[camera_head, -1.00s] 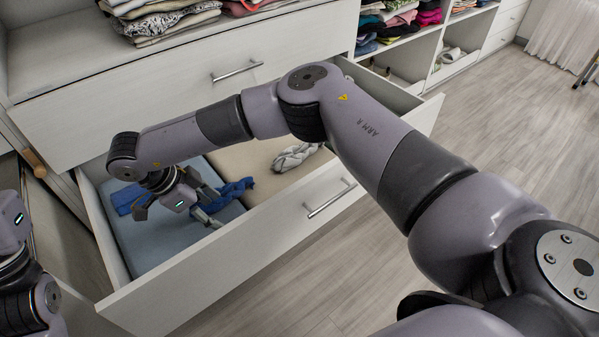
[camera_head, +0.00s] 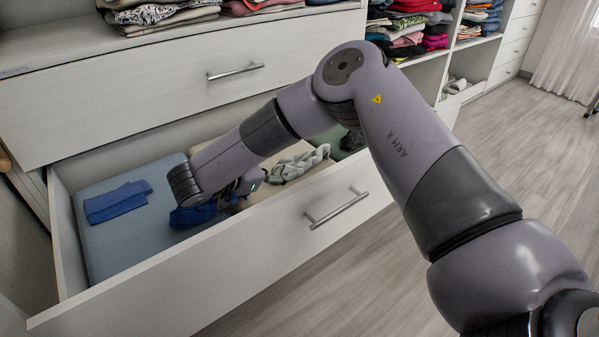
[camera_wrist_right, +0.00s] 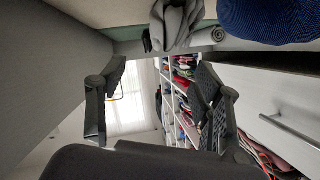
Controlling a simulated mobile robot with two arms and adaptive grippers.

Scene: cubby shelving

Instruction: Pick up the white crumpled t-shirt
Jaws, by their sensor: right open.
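The crumpled t-shirt (camera_head: 298,164), pale grey-white, lies in the open drawer on a beige section. It also shows at the top of the right wrist view (camera_wrist_right: 178,24). My right gripper (camera_head: 248,186) is low in the drawer, just left of the shirt and apart from it, partly hidden by its own wrist. In the right wrist view its two fingers (camera_wrist_right: 157,105) are spread with nothing between them. My left gripper is not in view.
The open drawer (camera_head: 215,262) has a tall front panel with a handle. A folded blue cloth (camera_head: 116,202) lies on its blue section. A crumpled blue cloth (camera_head: 192,216) lies under my right wrist. A closed drawer (camera_head: 150,95) overhangs behind.

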